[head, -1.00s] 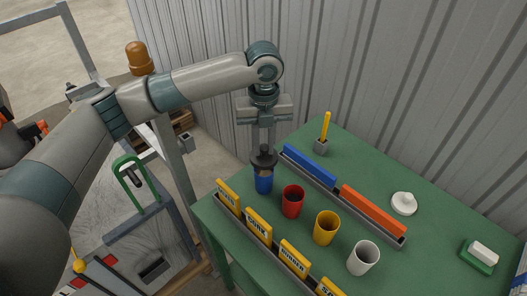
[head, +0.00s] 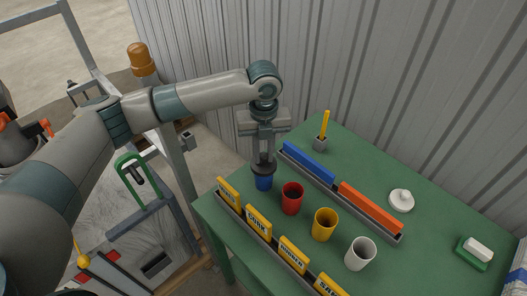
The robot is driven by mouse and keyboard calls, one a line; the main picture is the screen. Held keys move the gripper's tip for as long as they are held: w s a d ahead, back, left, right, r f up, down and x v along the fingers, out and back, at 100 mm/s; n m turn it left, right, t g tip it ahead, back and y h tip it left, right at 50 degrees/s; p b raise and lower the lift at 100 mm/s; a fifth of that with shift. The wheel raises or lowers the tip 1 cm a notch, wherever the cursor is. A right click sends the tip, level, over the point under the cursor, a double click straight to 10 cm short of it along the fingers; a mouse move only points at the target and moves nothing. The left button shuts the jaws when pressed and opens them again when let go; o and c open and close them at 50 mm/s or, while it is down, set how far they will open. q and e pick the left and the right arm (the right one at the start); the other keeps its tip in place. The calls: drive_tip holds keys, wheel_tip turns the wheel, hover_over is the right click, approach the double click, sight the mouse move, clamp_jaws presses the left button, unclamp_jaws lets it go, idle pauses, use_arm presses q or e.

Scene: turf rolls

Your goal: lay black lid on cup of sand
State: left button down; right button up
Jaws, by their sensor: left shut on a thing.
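My left gripper (head: 264,158) points straight down and is shut on the black lid (head: 263,170). The lid is at the mouth of the blue cup (head: 264,184), covering its rim; I cannot tell whether it rests on the rim or hovers just above. The red cup (head: 292,199), yellow cup (head: 324,225) and white cup (head: 360,254) stand open in a row to the right. A yellow card reading "SAND" (head: 329,287) stands in the front rail, nearest the white cup. The cups' contents are too small to make out. My right gripper is not in view.
The grey front rail (head: 262,237) holds several yellow cards, including "CORK" and "RUBBER". Behind the cups, a rail holds a blue bar (head: 309,163) and an orange bar (head: 370,208). A white lid (head: 401,200) lies on the green table (head: 440,228). A corrugated wall stands behind.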

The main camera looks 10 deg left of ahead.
sight(264, 154)
use_arm(q)
drive_tip(key=shift+f, duration=0.6)
drive_tip(key=c, duration=1.6)
unclamp_jaws()
drive_tip(key=shift+r, duration=0.5)
drive_tip(key=shift+r+p, duration=0.3)
drive_tip(key=shift+r, duration=0.15)
wheel_tip(264, 154, up, 9)
drive_tip(key=p, duration=0.9)
drive_tip(key=shift+r+p, duration=0.3)
drive_tip(key=shift+r, duration=0.85)
